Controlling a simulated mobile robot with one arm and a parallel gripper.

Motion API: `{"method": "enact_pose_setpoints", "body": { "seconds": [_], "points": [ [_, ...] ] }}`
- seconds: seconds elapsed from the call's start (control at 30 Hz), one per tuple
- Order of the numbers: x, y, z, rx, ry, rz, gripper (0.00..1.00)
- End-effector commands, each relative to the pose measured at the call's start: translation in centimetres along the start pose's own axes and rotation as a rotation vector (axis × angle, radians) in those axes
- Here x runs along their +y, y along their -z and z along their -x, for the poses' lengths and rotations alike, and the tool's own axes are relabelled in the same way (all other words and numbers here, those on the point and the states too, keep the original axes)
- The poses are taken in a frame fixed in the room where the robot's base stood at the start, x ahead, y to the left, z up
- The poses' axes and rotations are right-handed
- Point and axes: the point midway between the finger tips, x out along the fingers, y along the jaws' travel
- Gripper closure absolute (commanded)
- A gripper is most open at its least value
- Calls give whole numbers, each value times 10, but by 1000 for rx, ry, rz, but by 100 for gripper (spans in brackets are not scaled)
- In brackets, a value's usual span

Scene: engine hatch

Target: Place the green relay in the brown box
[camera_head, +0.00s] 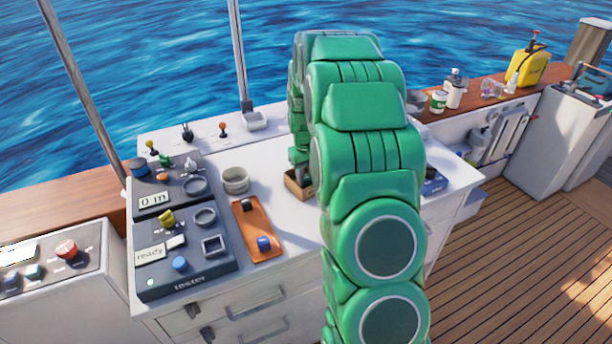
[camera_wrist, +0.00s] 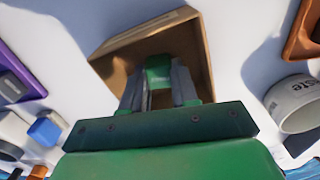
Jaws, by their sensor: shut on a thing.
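The green relay (camera_wrist: 158,73) shows in the wrist view between the two grey fingers of my gripper (camera_wrist: 157,86), which is shut on it. The brown box (camera_wrist: 197,38) is open-topped and lies around the relay and fingertips in that view. The relay appears over or within the box opening; its height above the box floor is hard to tell. In the head view the brown box (camera_head: 294,187) stands on the white counter, partly hidden by my green arm. The relay cannot be made out there.
A round cup (camera_head: 235,181) and an orange tray (camera_head: 246,219) with a blue relay (camera_head: 264,243) stand left of the box. The tester panel (camera_head: 185,262) is farther left. A blue tray (camera_head: 434,184) is right of my arm. The wrist view shows the cup (camera_wrist: 298,103) close by.

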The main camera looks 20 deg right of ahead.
Motion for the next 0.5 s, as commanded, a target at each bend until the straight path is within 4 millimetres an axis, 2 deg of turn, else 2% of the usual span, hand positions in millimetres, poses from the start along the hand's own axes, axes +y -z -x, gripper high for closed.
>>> {"method": "enact_pose_setpoints", "body": {
  "seconds": [0.23, 0.27, 0.4, 0.5],
  "points": [
    [0, 0, -2, 1, 0, 0, 100],
    [0, 0, -2, 1, 0, 0, 70],
    [0, 0, -2, 1, 0, 0, 48],
    [0, 0, -2, 1, 0, 0, 46]
  ]
}}
